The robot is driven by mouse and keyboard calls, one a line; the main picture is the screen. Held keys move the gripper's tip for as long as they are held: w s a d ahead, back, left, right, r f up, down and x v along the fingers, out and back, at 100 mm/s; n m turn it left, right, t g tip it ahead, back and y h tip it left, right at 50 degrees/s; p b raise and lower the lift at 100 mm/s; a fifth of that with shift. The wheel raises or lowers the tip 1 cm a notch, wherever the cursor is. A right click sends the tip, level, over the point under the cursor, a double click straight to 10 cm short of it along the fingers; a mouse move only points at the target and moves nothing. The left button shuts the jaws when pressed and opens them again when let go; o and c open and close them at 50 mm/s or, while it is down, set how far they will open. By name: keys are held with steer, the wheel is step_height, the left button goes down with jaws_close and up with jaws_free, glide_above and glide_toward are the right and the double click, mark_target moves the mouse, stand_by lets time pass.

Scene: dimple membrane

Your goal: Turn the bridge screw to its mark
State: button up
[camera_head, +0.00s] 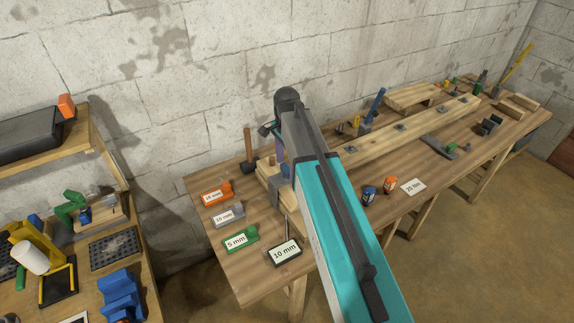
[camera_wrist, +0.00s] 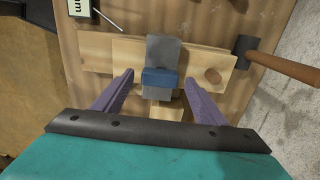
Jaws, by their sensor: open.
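In the wrist view, a grey bridge (camera_wrist: 163,50) straddles a pale wooden board (camera_wrist: 97,49). A blue block (camera_wrist: 160,77), perhaps the head of the bridge screw, sits at its middle. My gripper (camera_wrist: 158,80) is open, with one purple finger on each side of the blue block; I cannot tell whether either touches it. In the head view, my arm hides most of this spot; part of the grey bridge (camera_head: 275,192) shows at the left of my arm. No screw mark can be made out.
Labelled pieces, orange (camera_head: 217,192), grey (camera_head: 228,214) and green (camera_head: 240,239), and a dark "10 mm" display (camera_head: 284,251) are on the bench's left end. A block wall runs behind.

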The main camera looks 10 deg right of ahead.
mark_target(287, 167)
step_height(287, 167, up, 13)
steer(key=b, duration=0.3)
stand_by(0.5)
steer(key=shift+r, duration=0.1)
stand_by(0.4)
